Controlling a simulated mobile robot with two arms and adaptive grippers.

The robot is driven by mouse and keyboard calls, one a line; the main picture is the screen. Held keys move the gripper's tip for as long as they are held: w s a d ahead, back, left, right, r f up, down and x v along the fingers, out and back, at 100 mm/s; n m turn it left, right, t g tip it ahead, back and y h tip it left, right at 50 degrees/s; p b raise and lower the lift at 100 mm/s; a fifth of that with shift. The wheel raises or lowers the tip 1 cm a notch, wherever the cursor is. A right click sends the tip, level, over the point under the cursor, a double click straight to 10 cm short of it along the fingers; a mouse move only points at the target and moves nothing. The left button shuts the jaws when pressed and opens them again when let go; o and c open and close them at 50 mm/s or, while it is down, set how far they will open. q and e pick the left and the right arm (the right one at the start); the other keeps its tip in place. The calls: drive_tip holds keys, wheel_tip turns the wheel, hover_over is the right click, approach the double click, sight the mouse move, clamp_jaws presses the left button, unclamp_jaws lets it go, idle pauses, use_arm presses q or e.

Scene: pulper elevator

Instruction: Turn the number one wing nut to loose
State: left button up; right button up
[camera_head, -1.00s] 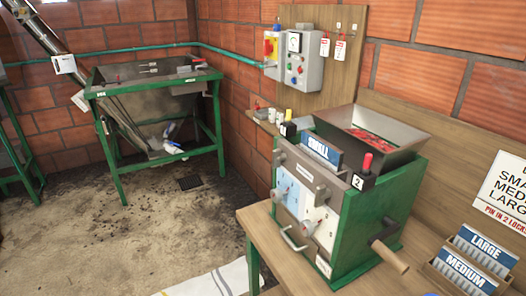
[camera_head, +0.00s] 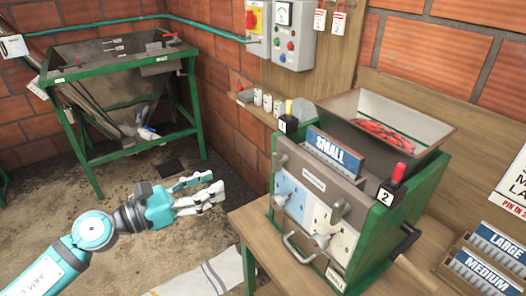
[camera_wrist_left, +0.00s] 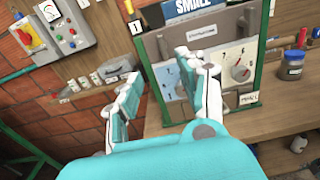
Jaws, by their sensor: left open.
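The green pulper machine (camera_head: 363,262) stands on the wooden bench. I cannot tell which fitting is the number one wing nut. A "1" tag (camera_head: 283,125) sits at the machine's upper left corner. My left gripper (camera_head: 222,190) is open and empty, left of the front, apart from it. In the left wrist view, my gripper's fingers (camera_wrist_left: 160,68) partly cover the blue plate (camera_wrist_left: 170,92).
A red-topped pin stands by the "2" tag (camera_head: 385,196). A crank handle (camera_head: 412,272) sticks out at the right. A front pull handle (camera_head: 298,247) projects from the machine. A shelf (camera_head: 262,112) with small cans is behind.

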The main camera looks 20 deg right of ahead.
sight(273, 158)
use_arm(q)
drive_tip(key=p+x, duration=0.4)
drive_tip(key=x, duration=1.2)
drive_tip(key=shift+s+r+p, duration=0.1)
drive_tip(key=shift+s+p, duration=0.1)
drive_tip(key=shift+p, duration=0.2)
drive_tip(key=shift+w+d, duration=0.15)
drive_tip(key=shift+d, duration=0.25)
clamp_jaws()
use_arm(e)
drive_tip(key=s+r, duration=0.2)
drive_tip(key=r, duration=0.1)
drive_tip(key=s+r, duration=0.1)
drive_tip(key=r, duration=0.1)
